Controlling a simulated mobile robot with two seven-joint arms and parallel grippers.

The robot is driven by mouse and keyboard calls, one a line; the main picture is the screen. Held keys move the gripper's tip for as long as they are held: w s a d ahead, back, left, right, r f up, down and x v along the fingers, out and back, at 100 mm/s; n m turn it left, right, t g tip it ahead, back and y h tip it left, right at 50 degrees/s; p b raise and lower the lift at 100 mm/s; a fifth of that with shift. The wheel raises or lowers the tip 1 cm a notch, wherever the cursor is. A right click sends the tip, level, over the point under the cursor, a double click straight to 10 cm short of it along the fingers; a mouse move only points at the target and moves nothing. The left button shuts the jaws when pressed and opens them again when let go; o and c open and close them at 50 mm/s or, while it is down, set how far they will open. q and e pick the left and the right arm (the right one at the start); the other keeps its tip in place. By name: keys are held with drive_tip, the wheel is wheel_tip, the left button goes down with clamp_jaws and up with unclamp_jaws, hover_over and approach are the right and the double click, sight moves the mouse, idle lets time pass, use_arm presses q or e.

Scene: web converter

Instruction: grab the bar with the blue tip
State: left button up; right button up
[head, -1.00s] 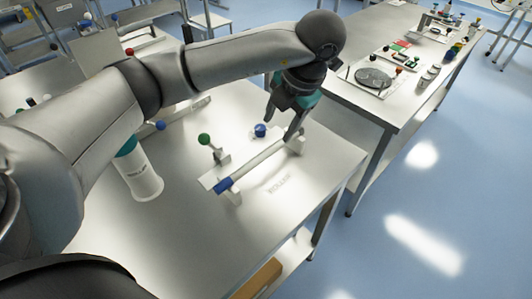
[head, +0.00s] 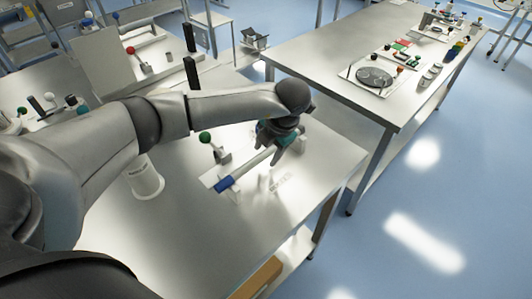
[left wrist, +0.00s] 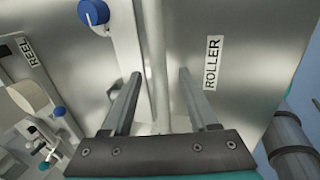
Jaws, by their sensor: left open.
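The bar (head: 247,168) is a pale rod with a blue tip (head: 225,184) at its near left end. It rests on low white supports on the table. My left gripper (head: 278,157) is over the bar's far right part, pointing down, with open jaws. In the left wrist view the bar (left wrist: 158,50) runs between the two spread fingers (left wrist: 160,78), with gaps at its sides. My right gripper is not in view.
A green knob (head: 205,137) on a stand is left of the bar. A blue knob (left wrist: 93,12) shows in the left wrist view. A white cylinder (head: 145,182) stands left on the table (head: 215,235). The near tabletop is clear. Another table (head: 330,62) stands behind, to the right.

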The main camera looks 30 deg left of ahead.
use_arm(q)
drive_tip(key=shift+c, duration=0.3)
clamp_jaws()
idle(0.5)
